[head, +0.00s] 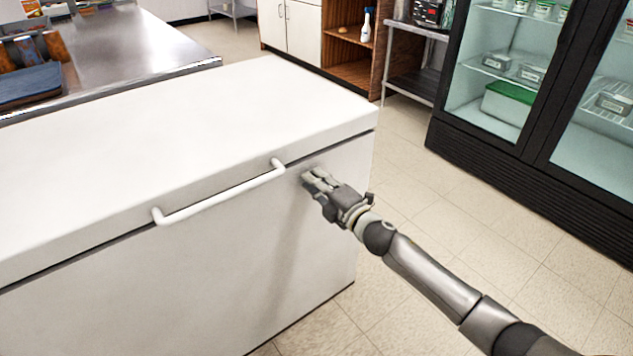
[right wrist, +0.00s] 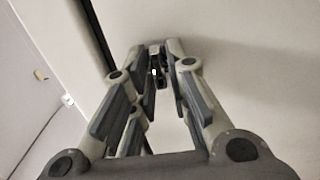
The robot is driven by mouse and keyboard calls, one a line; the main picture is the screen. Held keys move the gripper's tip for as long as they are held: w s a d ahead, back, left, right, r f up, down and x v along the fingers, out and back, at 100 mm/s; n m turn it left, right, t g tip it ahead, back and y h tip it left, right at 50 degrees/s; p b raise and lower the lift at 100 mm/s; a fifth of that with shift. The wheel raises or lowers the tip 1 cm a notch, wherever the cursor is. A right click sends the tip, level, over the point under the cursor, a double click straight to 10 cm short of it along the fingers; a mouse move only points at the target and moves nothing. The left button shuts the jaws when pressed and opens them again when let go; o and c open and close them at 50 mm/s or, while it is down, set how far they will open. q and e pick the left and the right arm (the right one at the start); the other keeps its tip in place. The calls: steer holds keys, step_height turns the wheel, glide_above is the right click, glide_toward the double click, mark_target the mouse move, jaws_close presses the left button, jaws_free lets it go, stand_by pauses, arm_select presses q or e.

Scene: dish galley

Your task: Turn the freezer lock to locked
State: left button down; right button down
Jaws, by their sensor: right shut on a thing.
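The white chest freezer (head: 140,110) has its lid down, with a white bar handle (head: 222,195) on its front. My right gripper (head: 314,178) is at the freezer's front face, right of the handle and just below the lid seam. In the right wrist view, its fingers (right wrist: 157,62) are closed around a small dark part on the face, which looks like the freezer lock (right wrist: 156,72). The fingers hide most of it, so I cannot tell which way the lock is turned. In the head view the lock is hidden behind the gripper. My left gripper is out of view.
A steel counter (head: 150,45) with a blue-grey item stands behind the freezer at the left. A glass-door fridge (head: 530,90) stands at the right. Free tiled floor (head: 440,210) lies between it and the freezer. A wooden cabinet (head: 345,50) is at the back.

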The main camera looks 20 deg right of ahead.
steer(key=shift+f, duration=0.1)
steer(key=c, duration=1.6)
jaws_free()
steer(key=shift+o, duration=0.2)
steer(key=v, duration=1.2)
